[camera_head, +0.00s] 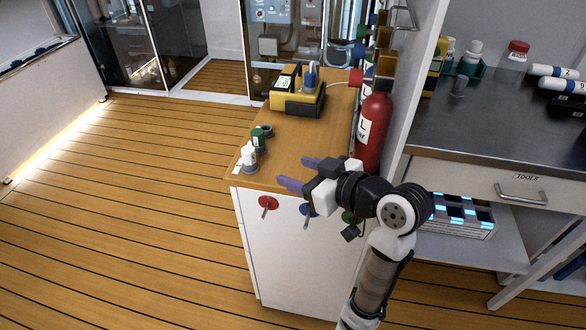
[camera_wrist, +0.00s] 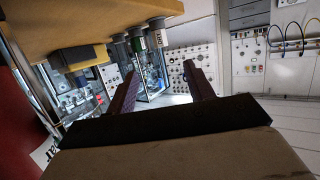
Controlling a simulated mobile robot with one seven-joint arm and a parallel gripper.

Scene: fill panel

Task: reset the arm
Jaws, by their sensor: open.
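My arm reaches in from the lower right in the head view. My gripper (camera_head: 296,173) has two purple fingers spread apart with nothing between them. It is near the front edge of the wooden-topped cabinet (camera_head: 215,0), pointing left. In the wrist view my gripper (camera_wrist: 161,70) also shows open and empty, with dark fingers apart. That view looks turned over, with the wooden top (camera_wrist: 90,20) at its upper edge.
A yellow-black device (camera_head: 297,97) sits behind. A red cylinder (camera_head: 374,132) stands close behind my gripper. A shelf upright is to the right. Floor at left is clear.

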